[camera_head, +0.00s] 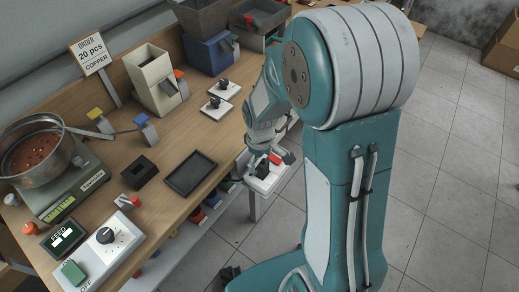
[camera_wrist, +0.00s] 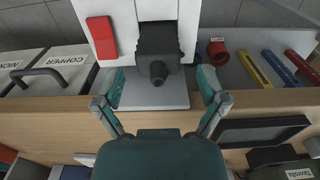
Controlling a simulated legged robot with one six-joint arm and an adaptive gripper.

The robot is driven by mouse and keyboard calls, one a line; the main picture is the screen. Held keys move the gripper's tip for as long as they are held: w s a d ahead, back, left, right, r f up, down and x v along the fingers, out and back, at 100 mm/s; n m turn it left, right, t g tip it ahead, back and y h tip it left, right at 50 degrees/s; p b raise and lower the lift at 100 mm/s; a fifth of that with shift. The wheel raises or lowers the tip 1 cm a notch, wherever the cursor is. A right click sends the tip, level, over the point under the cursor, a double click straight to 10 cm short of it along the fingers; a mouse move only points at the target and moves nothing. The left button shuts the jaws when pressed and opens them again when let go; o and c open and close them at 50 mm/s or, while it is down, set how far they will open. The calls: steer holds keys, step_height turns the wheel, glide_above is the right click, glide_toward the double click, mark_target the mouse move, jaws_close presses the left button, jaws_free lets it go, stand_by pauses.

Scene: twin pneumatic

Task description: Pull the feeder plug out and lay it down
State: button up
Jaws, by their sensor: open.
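The feeder plug (camera_wrist: 158,52) is a black block with a round stub pointing toward me. It sits in a white socket plate (camera_wrist: 124,78) beside a red switch (camera_wrist: 102,37). My gripper (camera_wrist: 160,80) is open, with one teal finger on each side of the plug, apart from it. In the head view my gripper (camera_head: 268,153) is over the socket plate (camera_head: 259,184) at the bench's right edge, and partly hides the plug (camera_head: 263,170) and the red switch (camera_head: 274,159).
A dark tray (camera_head: 190,173) and a black block (camera_head: 139,173) lie on the bench to the left. Two white plates with black knobs (camera_head: 215,106) lie farther back. In the wrist view a red ring (camera_wrist: 217,52) and coloured bars (camera_wrist: 284,68) are to the right.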

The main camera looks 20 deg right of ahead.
steer(key=shift+d+f, duration=0.15)
steer(key=shift+f, duration=1.1)
jaws_close()
steer(key=shift+r, duration=2.05)
steer(key=shift+r, duration=2)
